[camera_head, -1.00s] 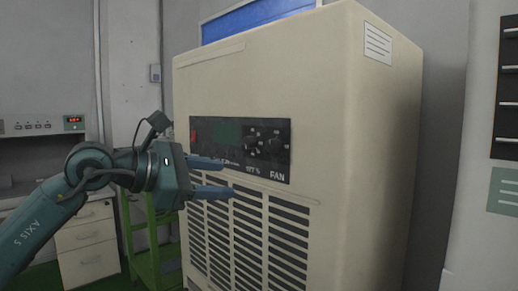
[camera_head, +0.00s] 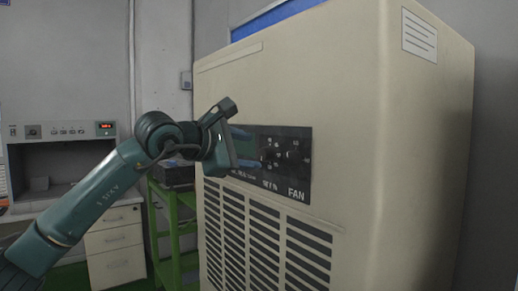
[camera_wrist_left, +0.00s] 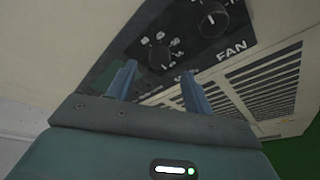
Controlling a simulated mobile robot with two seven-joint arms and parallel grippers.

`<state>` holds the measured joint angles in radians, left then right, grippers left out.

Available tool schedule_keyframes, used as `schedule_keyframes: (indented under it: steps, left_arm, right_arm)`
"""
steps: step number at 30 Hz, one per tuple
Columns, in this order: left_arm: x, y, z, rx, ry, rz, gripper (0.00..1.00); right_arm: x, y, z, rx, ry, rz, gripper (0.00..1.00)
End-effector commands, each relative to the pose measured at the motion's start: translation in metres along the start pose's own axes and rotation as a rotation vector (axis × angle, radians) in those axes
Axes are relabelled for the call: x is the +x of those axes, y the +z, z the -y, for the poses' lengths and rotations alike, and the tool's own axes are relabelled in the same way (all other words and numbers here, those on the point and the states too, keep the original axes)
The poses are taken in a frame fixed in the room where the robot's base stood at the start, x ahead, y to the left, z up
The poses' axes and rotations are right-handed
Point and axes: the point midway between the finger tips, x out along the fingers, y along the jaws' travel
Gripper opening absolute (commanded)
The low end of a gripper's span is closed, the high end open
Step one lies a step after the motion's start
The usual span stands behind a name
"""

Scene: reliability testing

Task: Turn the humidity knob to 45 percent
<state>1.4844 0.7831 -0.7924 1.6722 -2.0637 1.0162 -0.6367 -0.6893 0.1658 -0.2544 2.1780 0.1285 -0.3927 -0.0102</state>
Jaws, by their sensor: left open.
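The dark control panel (camera_head: 300,175) is on the front of a large beige cabinet. The humidity knob (camera_wrist_left: 158,55), a small black dial ringed by white marks, sits above a partly hidden label with a percent sign. In the head view it is small and its pointer is unclear. The FAN knob (camera_wrist_left: 213,20) is beside it with a white pointer line. My left gripper (camera_wrist_left: 158,72) is open, its two blue fingers pointing at the panel and apart on either side of the humidity knob's line. Whether they touch it cannot be told. My right gripper is out of view.
The beige cabinet (camera_head: 340,90) has a slotted vent grille (camera_head: 265,240) below the panel. A green frame stand (camera_head: 175,235) is left of the cabinet. A bench unit with a red display (camera_head: 105,128) and white drawers (camera_head: 114,245) are at the far left.

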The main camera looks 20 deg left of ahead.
Motion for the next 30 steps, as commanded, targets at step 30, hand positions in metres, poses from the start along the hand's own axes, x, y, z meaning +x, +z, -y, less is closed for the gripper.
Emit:
schedule_keyframes:
  steps: [30]
  left_arm:
    - [0.043,0.0,0.0,-0.001,0.0,0.0,0.22]
  right_arm:
    - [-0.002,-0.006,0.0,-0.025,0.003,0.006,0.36]
